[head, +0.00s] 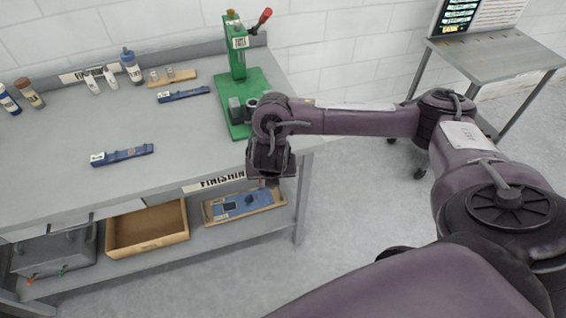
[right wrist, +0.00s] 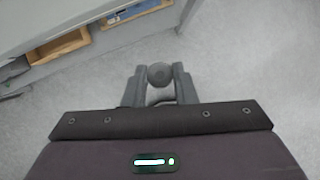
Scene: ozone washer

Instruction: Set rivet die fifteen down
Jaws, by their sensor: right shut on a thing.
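My right gripper (head: 270,180) hangs just off the front right edge of the workbench, pointing down. In the right wrist view my right gripper (right wrist: 158,88) is shut on a small dark grey round-ended piece, which looks like the rivet die (right wrist: 159,73). Its number cannot be read, and the head view does not show it clearly. Two blue slotted holders lie on the bench: one near the front (head: 122,154) and one farther back (head: 183,94). My left gripper is not in view.
A green press (head: 238,62) stands at the bench's right end, close behind my right arm. Bottles (head: 131,66) and a small wooden stand (head: 172,77) line the back. A wooden bin (head: 148,246) and a wooden tray (head: 245,219) are on the lower shelf. The middle bench top is clear.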

